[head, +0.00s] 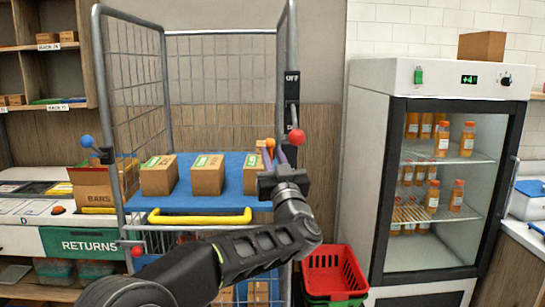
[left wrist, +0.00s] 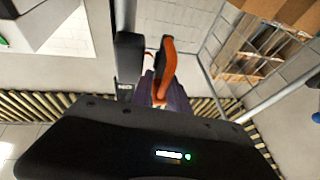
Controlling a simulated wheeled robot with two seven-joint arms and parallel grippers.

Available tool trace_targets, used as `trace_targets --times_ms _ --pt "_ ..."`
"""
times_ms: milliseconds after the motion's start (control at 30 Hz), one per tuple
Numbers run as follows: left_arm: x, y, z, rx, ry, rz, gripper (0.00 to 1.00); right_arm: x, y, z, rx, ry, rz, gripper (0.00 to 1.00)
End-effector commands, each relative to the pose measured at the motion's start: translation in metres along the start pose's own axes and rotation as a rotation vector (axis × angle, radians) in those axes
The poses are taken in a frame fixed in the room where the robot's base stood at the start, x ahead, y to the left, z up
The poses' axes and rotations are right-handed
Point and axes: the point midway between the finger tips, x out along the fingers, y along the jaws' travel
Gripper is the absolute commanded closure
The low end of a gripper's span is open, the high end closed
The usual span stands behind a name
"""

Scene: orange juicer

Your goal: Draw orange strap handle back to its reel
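The orange strap handle (head: 270,146) is at the front right post of the wire cage cart, just beyond my left gripper (head: 277,156). In the left wrist view the handle (left wrist: 166,68) is a curved orange piece standing close in front of the gripper. No strap is clearly visible. My right gripper is out of view.
A blue shelf (head: 209,202) with several cartons and a yellow bar (head: 199,217) is left of the gripper. A red ball knob (head: 297,137) is close at its right. A red basket (head: 331,274) and a glass-door fridge (head: 440,75) are to the right.

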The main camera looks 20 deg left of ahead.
Motion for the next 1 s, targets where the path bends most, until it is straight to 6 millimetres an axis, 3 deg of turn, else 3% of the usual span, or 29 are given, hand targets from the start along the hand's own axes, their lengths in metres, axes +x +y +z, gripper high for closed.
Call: trace_targets --times_ms 267,633,1000 --pt "-0.017 0.001 0.002 -0.001 -0.001 0.003 0.8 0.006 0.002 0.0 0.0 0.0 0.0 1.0" --pt "-0.073 0.002 0.001 -0.001 0.0 0.004 0.8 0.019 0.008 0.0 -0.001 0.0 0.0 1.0" --pt "-0.078 0.001 0.0 0.0 0.0 0.0 0.8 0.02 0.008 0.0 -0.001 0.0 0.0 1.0"
